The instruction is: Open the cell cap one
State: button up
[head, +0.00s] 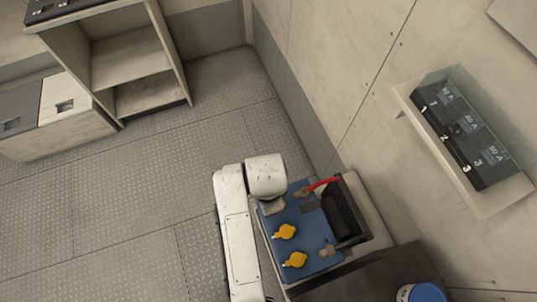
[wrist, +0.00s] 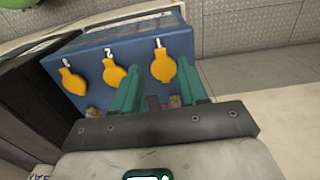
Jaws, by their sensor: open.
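The blue battery box (head: 307,223) sits at the lower centre of the head view. In the wrist view its blue face (wrist: 95,52) carries three yellow caps: a left cap (wrist: 74,81), a middle cap (wrist: 115,73) and a right cap (wrist: 163,66). Small white numbers mark them; the middle one looks like 2, the others are too small to read surely. My gripper (wrist: 160,75) is open, its green fingers on either side of the right cap. I cannot tell whether they touch it. In the head view my arm covers this cap; the other two show.
A red-handled cable (head: 322,184) and metal terminals (head: 327,250) are on the box. A black block (head: 345,212) stands at its right. A labelled switch panel (head: 465,130) is on the right wall. Open shelves (head: 130,60) stand upper left; floor between is clear.

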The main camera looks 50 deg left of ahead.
jog(key=shift+f, duration=2.2)
grip_shut()
